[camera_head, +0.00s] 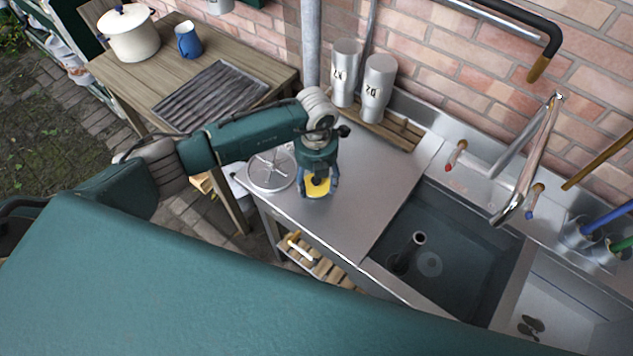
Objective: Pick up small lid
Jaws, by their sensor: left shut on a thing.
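My left gripper (318,190) points down over the steel counter, with its fingers shut on a small yellow lid (315,188). The lid has a dark part at its middle, partly hidden by the fingers. I cannot tell whether the lid touches the counter or hangs just above it. A larger round grey metal lid (271,169) with a cross-shaped top lies to the left of the gripper, at the counter's left edge. My right gripper does not show.
Two metal canisters (345,72) stand on a wooden rack behind the gripper. The steel counter (375,185) is clear to the right, up to the sink (450,250). A wooden table (165,75) at the left holds a cream pot (130,35), a blue mug (188,41) and a slatted board.

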